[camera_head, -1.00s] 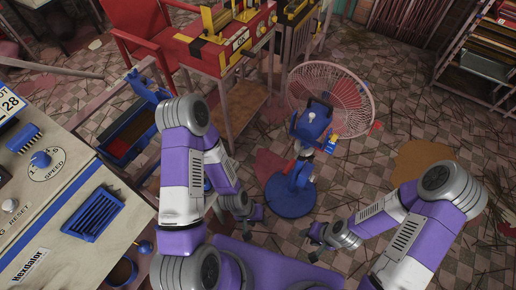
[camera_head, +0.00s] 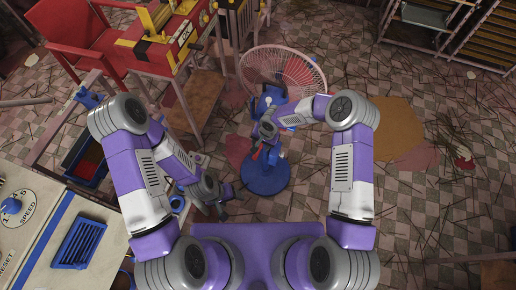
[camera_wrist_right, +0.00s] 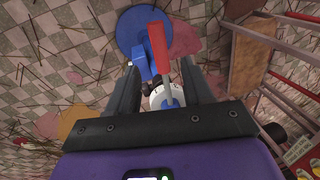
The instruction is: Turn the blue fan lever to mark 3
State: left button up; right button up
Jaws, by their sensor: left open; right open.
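The blue fan (camera_head: 265,179) stands on the floor on a round blue base, with a pinkish wire cage. Its lever (camera_wrist_right: 158,42) has a red grip on a pale shaft, rising from a white dial (camera_wrist_right: 161,98). The red grip also shows small in the head view (camera_head: 256,153). My right gripper (camera_head: 262,143) is at the fan's post. In the right wrist view its open fingers (camera_wrist_right: 158,68) stand on either side of the lever, with visible gaps. The dial's marks are too small to read and partly hidden. My left gripper (camera_head: 222,198) is low, left of the base, and empty.
A control desk (camera_head: 45,209) with a speed knob fills the lower left. A red chair (camera_head: 72,35) and a red-yellow machine (camera_head: 165,45) stand behind. A shelf rack (camera_head: 435,20) is at the upper right.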

jog(key=f, duration=0.4)
jog(key=a+f+b, duration=0.1)
jog(key=f, duration=0.1)
jog(key=shift+w+a+f, duration=0.1)
jog(key=shift+w+f, duration=0.15)
jog(key=shift+f, duration=0.15)
grip_shut()
